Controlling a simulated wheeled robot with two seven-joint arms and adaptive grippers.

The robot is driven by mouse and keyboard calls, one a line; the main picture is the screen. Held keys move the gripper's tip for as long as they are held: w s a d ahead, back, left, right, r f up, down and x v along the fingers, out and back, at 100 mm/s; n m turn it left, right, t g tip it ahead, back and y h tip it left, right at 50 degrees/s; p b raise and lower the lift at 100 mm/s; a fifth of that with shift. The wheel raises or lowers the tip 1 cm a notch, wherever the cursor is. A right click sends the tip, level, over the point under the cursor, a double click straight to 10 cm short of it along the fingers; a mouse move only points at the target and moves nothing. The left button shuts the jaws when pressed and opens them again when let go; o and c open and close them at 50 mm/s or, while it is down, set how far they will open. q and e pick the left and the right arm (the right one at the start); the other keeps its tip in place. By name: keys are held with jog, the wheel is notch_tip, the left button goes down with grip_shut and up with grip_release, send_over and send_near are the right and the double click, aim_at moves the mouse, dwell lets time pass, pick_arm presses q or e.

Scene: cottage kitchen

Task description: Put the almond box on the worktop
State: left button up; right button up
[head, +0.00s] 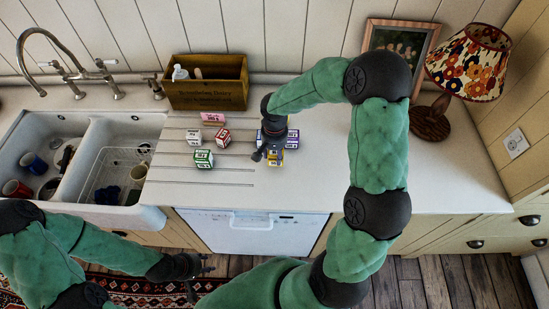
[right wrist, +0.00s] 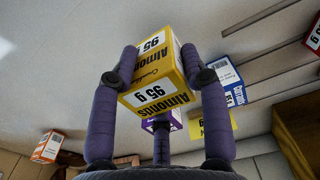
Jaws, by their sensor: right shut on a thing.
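The yellow almond box (right wrist: 155,75) sits between the two fingers of my right gripper (right wrist: 158,72) in the right wrist view, its Almonds label showing. In the head view my right gripper (head: 264,154) hangs over the worktop (head: 340,170), right of the small boxes. A yellow box face (head: 275,155) shows beside its fingers, mostly covered by the hand. I cannot tell whether the held box touches the worktop. My left gripper (head: 204,272) is open and empty, low in front of the cabinets.
Green (head: 203,158), red (head: 222,136), white (head: 194,136) and pink (head: 213,118) boxes stand on the draining grooves. A purple box (head: 292,135) is close by the right hand. A wooden crate (head: 207,95) stands behind. A lamp (head: 431,122) is at right. The worktop's right part is clear.

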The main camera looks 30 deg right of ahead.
aim_at(274, 158)
jog(key=shift+f, duration=1.55)
jog(key=shift+f+b, duration=0.15)
jog(key=shift+b, duration=0.15)
jog(key=o, duration=1.2)
